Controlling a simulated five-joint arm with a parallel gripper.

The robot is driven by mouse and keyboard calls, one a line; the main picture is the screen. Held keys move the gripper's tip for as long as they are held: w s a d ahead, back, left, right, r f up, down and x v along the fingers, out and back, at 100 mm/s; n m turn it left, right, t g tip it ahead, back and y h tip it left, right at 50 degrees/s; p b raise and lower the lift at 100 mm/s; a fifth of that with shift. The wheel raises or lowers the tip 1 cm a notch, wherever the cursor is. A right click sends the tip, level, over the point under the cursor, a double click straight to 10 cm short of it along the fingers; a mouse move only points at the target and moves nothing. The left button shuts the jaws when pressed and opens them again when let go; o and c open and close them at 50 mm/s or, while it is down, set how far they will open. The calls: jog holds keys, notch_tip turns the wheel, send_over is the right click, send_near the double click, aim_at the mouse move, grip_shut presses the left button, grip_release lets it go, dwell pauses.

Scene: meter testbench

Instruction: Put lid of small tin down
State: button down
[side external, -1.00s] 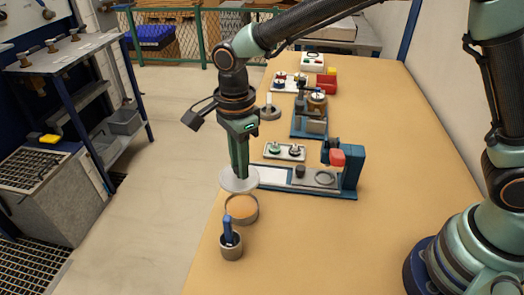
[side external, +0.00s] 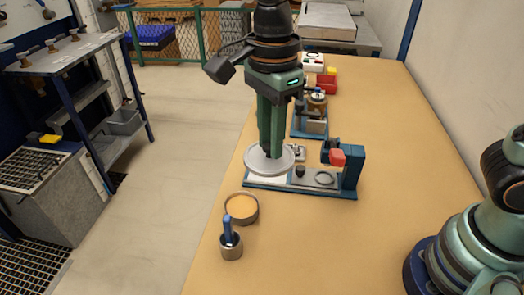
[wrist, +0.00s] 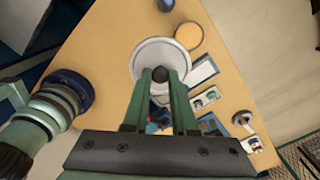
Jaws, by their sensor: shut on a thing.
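The lid is a pale grey disc (side external: 262,161) with a dark knob, and it also shows in the wrist view (wrist: 143,62). My gripper (side external: 270,152) is shut on the lid's knob, and its fingertips show in the wrist view (wrist: 160,77). The lid hangs roughly level and appears raised above the white pad of the blue-based fixture. The small tin (side external: 242,207) stands open on the table with a tan inside, in front of the lid; it also shows in the wrist view (wrist: 188,36).
A grey cup with a blue-handled tool (side external: 230,242) stands near the tin. The blue-based fixture (side external: 348,172) has a red block on its upright. More fixtures line the table's far part. The table's right front (side external: 320,240) is clear.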

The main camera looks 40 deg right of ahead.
jog(key=s+d+f, duration=0.2)
jog(key=s, duration=0.3)
jog(key=f, duration=1.9)
jog(key=shift+w+a+f, duration=0.15)
jog(key=shift+a+f, duration=0.05)
jog(key=shift+f, duration=0.1)
jog(key=shift+f, duration=0.1)
jog(key=c, duration=0.7)
grip_release()
notch_tip(320, 180, up, 12)
jog(key=shift+r, duration=0.15)
